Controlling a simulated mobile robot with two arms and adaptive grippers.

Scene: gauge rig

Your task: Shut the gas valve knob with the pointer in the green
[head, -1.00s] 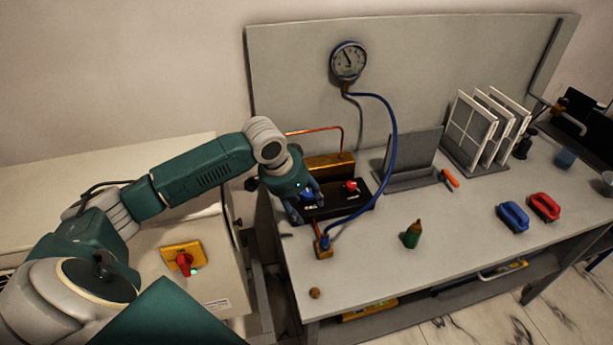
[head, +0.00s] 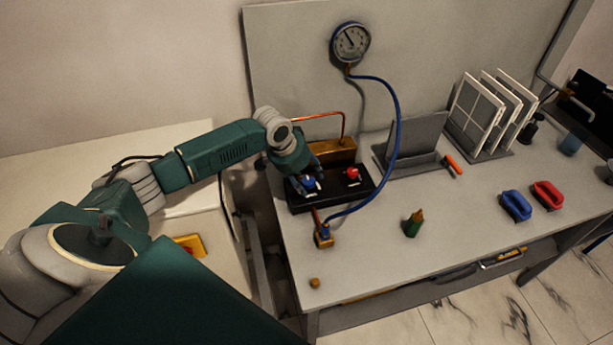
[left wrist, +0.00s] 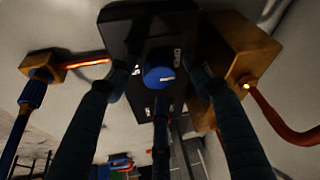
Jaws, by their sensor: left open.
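The black valve box (head: 330,193) on the bench carries a blue knob (head: 309,183) and a red knob (head: 353,173). My left gripper (head: 306,173) is open over the blue knob. In the left wrist view the blue knob (left wrist: 159,77) has a white line and sits between the spread fingers of my left gripper (left wrist: 157,88), with no clear contact. White lettering, "OPEN", shows beside it; other lettering is partly hidden. The round gauge (head: 350,43) on the back panel has its pointer up and left; its coloured zones are too small to tell. My right gripper is out of view.
A blue hose (head: 397,120) runs from the gauge to a brass fitting (head: 323,235). A brass block (head: 330,151) with a copper pipe stands behind the box. A yellow panel (head: 190,244) on the left cabinet is partly hidden.

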